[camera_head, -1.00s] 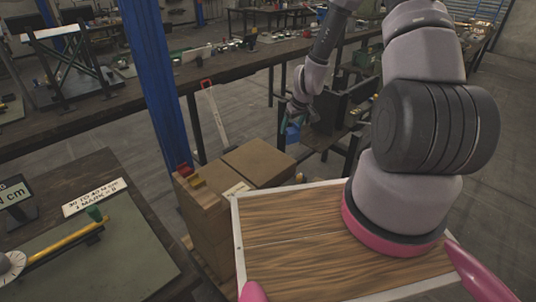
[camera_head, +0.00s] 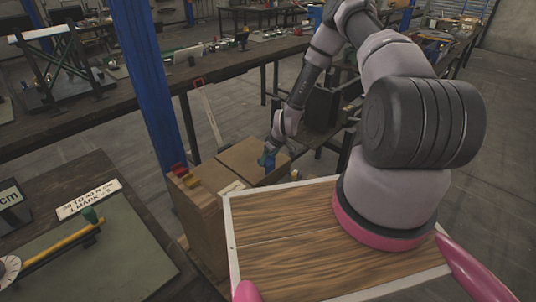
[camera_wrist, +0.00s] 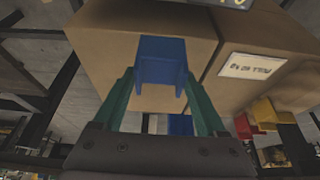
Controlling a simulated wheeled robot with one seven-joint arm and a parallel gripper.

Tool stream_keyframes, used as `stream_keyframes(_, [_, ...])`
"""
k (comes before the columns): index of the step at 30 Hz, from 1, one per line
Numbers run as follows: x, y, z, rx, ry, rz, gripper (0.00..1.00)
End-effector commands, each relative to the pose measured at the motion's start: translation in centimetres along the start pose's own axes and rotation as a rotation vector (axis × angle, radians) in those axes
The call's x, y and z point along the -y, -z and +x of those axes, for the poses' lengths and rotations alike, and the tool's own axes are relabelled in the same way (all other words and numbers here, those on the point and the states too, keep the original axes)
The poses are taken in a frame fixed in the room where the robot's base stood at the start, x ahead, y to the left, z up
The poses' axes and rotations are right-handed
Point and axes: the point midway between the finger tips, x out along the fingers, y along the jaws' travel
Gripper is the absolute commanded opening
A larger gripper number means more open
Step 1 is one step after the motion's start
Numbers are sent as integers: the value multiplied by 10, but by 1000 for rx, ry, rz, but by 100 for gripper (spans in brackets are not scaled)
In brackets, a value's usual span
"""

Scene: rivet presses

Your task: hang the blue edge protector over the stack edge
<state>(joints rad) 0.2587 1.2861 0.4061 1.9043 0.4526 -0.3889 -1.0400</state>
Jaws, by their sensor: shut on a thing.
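The blue edge protector (camera_wrist: 161,62) is held between the green fingers of my gripper (camera_wrist: 163,85) in the wrist view. In the head view the blue protector (camera_head: 267,160) shows small at the end of my arm, in front of the far part of the stack of cardboard boxes (camera_head: 238,158). In the wrist view the protector lies against or just in front of a box of the stack (camera_wrist: 100,45); I cannot tell whether it touches. My gripper (camera_head: 270,150) is small and partly hidden in the head view.
A white label (camera_wrist: 252,65) is on a box. A blue post (camera_head: 147,80) stands behind the stack. A green-topped table (camera_head: 100,265) is at left.

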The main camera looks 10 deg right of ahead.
Motion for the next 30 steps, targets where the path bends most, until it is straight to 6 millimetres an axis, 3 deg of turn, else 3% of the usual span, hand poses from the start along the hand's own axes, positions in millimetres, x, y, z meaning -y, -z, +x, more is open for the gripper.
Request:
stream_keyframes(15, [0, -17, 44, 0, 0, 0, 19])
stream_keyframes(30, [0, -20, 51, 0, 0, 0, 19])
